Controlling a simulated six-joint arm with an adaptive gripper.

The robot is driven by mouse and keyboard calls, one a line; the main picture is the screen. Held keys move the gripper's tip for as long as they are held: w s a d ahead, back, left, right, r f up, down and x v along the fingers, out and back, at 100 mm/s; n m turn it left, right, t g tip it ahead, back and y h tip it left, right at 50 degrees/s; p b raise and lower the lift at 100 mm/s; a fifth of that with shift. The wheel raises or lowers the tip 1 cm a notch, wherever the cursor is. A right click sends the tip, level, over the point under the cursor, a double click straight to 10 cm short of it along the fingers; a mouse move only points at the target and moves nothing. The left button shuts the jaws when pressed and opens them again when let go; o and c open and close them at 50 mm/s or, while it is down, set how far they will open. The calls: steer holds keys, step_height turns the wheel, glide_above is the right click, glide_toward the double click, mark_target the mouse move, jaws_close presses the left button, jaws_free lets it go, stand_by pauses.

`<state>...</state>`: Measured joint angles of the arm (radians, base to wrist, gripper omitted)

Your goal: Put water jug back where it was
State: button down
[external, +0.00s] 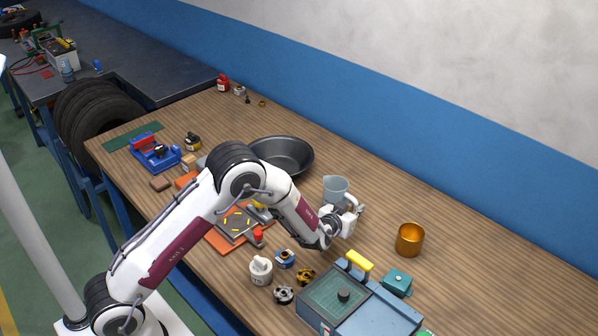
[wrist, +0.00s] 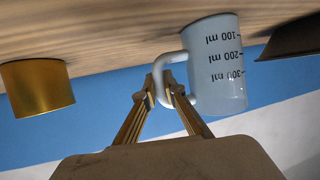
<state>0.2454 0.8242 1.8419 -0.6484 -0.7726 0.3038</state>
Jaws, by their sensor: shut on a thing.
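The water jug (external: 336,189) is a pale grey-blue measuring jug, near the middle of the wooden bench. In the wrist view the jug (wrist: 217,68) shows dark millilitre marks, and the picture is upside down, with the bench at the top. My gripper (external: 356,208) is at the jug's handle, on its right side in the external view. In the wrist view the fingers (wrist: 164,92) are shut on the handle. The jug looks upright. Whether its base touches the bench or is slightly above it, I cannot tell.
A dark round pan (external: 283,154) stands behind the jug. A gold cup (external: 409,240) stands to the right. A grey-blue toolbox (external: 358,306) with a yellow handle is in front. Small parts and an orange mat (external: 222,242) lie on the left. Bare bench (external: 480,260) lies at far right.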

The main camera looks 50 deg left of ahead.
steer(key=c, duration=2.1)
jaws_free()
steer(key=shift+r, duration=0.15)
steer(key=v, duration=1.2)
